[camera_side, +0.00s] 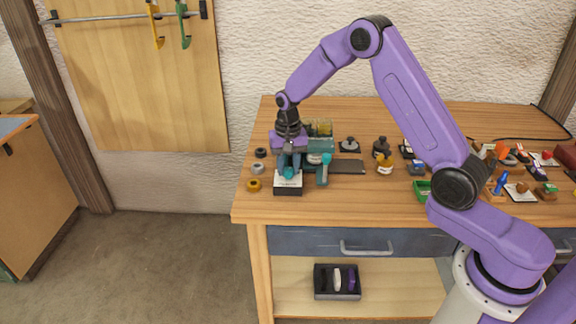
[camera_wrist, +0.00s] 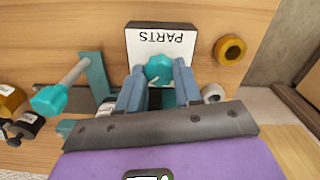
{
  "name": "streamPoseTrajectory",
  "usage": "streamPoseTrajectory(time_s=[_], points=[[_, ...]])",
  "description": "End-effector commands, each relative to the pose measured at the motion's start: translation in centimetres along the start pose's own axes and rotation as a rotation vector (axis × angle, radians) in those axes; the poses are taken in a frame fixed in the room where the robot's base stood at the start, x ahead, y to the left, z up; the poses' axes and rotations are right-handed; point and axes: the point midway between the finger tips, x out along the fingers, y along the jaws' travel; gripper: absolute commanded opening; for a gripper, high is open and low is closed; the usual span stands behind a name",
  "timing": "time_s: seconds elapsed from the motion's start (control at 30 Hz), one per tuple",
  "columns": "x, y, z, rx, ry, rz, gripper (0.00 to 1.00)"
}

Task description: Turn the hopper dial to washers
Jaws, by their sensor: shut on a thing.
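The dial is a teal lobed knob (camera_wrist: 159,69) on a white plate (camera_wrist: 158,42) that reads PARTS, upside down in the wrist view. In the side view the plate (camera_side: 288,181) lies near the bench's left front, with the knob (camera_side: 289,173) at its back edge. My gripper (camera_wrist: 158,78) points down, its two blue-grey fingers shut on the knob from both sides. It also shows in the side view (camera_side: 289,163). No washers mark or pointer setting can be read. My fingers hide part of the knob's surroundings.
A teal post with a round-ended lever (camera_wrist: 48,99) stands close beside my gripper. Rings, including a yellow one (camera_wrist: 229,48), lie on the other side by the bench edge. Several small parts crowd the bench's right. A grey plate (camera_side: 348,167) lies right of the teal fixture.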

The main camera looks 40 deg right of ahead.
Motion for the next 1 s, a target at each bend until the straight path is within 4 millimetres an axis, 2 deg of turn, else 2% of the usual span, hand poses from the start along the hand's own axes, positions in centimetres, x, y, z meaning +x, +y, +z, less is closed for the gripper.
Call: streamPoseTrajectory(time_s=[0.37, 0.4, 0.43, 0.47, 0.8, 1.0], points=[[-0.1, 0.0, 0.0, 0.002, -0.001, 0.0, 0.04], [-0.1, 0.0, 0.0, 0.002, -0.001, 0.0, 0.47], [-0.1, 0.0, 0.0, 0.002, -0.001, 0.0, 0.57], [-0.1, 0.0, 0.0, 0.002, -0.001, 0.0, 0.6], [-0.3, 0.0, 0.0, 0.002, 0.001, -0.001, 0.6], [-2.8, -0.1, -0.1, 0.002, 0.003, -0.003, 0.6]])
